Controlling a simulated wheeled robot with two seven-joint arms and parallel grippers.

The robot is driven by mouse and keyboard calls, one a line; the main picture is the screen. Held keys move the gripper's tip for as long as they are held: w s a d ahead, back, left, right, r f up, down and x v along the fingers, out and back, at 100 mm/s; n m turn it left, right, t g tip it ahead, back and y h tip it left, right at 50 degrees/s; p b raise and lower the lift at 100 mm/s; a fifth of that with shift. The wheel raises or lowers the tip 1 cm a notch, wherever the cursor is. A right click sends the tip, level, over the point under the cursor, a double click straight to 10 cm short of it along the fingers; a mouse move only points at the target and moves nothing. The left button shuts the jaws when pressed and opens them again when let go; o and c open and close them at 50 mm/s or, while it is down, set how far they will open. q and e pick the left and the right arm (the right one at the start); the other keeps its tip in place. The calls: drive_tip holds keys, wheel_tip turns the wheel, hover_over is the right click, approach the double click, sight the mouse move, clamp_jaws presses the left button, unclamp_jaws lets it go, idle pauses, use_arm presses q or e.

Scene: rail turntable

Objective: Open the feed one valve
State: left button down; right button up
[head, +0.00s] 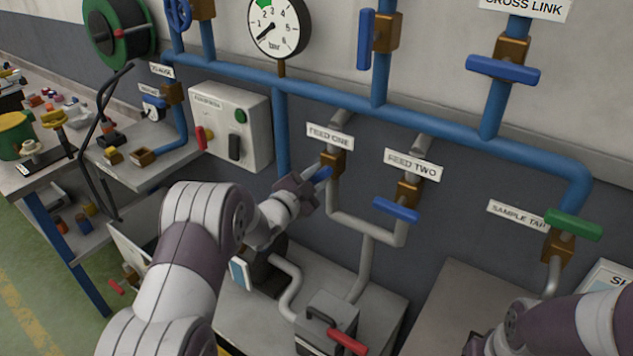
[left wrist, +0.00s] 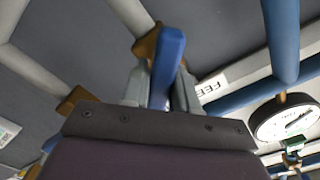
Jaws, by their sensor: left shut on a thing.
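The feed one valve has a brown body (head: 332,162) on a grey pipe, under the FEED ONE label (head: 330,137). Its blue lever (head: 322,174) is mostly hidden by my left gripper (head: 312,186). In the left wrist view the blue lever (left wrist: 168,62) stands between the two grey fingers (left wrist: 160,92), which are shut on it. The valve's brown body (left wrist: 147,44) shows just behind the lever. My right arm (head: 560,328) enters at the lower right; its gripper is at the bottom edge, too cut off to read.
The feed two valve's blue lever (head: 396,210) lies crosswise close to the right. A green sample tap lever (head: 573,224) is farther right. A pump box (head: 230,125) with a red switch is on the wall at left. A grey block with a red handle (head: 347,342) stands below.

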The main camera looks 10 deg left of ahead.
use_arm(q)
drive_tip(key=n, duration=0.3)
drive_tip(key=shift+f+n+b, duration=0.15)
drive_tip(key=shift+n+b, duration=0.15)
drive_tip(key=shift+n, duration=1.7)
drive_tip(key=c, duration=1)
unclamp_jaws()
drive_tip(key=shift+s, duration=0.1)
drive_tip(key=shift+o, duration=0.2)
drive_tip(key=b+v, duration=0.2)
drive_tip(key=v, duration=1)
drive_tip(key=shift+s+b, duration=0.35)
drive_tip(key=shift+a, duration=0.15)
